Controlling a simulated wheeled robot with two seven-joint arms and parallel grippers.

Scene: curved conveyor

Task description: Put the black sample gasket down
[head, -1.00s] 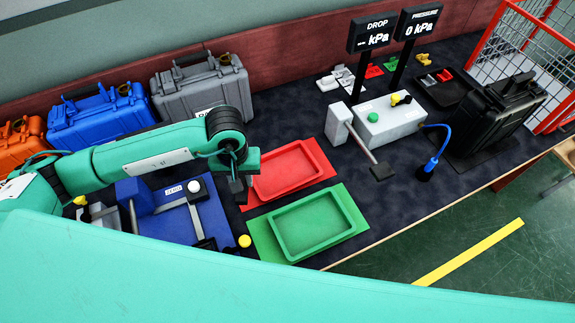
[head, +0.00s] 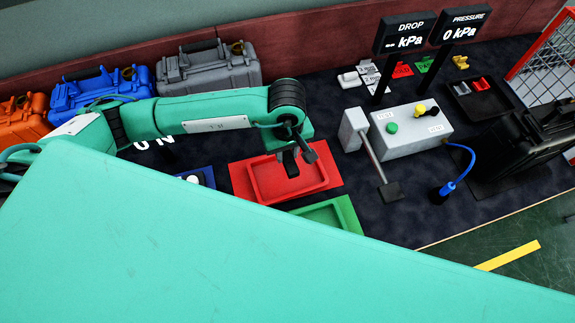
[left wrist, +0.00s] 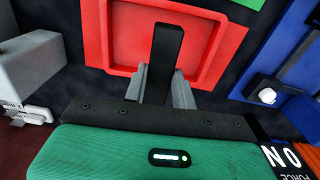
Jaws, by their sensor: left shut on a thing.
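My left gripper (head: 292,163) hangs over the red tray (head: 248,178) in the head view. In the left wrist view the gripper (left wrist: 165,78) is shut on the black sample gasket (left wrist: 168,45), a dark flat piece between the grey fingers. The gasket's far end shows against the red tray (left wrist: 102,58), above its floor; the exact height cannot be told. The tray looks empty otherwise. My right gripper is not in view.
A green tray (head: 336,208) lies just in front of the red one, partly hidden by my body. The grey test unit (head: 412,143) with its lever stands to the right. A blue fixture (head: 207,175) is left of the red tray. Cases line the back.

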